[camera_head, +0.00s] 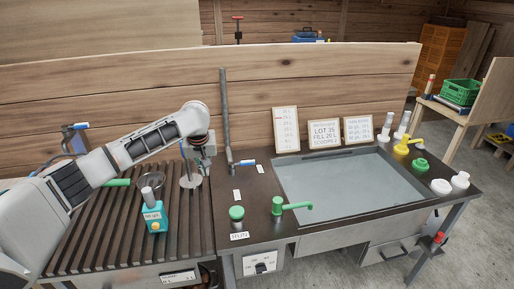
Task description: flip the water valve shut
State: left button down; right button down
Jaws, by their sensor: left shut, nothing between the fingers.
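A grey upright pipe (225,110) stands at the back left of the sunken tank, and a valve with a blue lever (247,163) sits at its foot. The blue lever points to the right, roughly level. A second valve with a green lever (295,206) stands at the tank's front left, its lever also pointing right. No readable label shows which valve carries water. My left gripper (209,153) is shut and empty, just left of the pipe and apart from the blue lever. My right gripper is out of view.
The tank (335,180) fills the counter's middle. A green knob (237,213) is at the front left. A teal box device (154,212) stands on the slatted rack (95,235). Signs (325,133) lean at the back. A yellow-handled valve (406,145) is at the right.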

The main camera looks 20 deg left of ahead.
aim_at(232, 165)
jog(key=i+l, duration=0.15)
jog(key=i, duration=0.25)
jog(key=i+l, duration=0.15)
jog(key=i, duration=0.25)
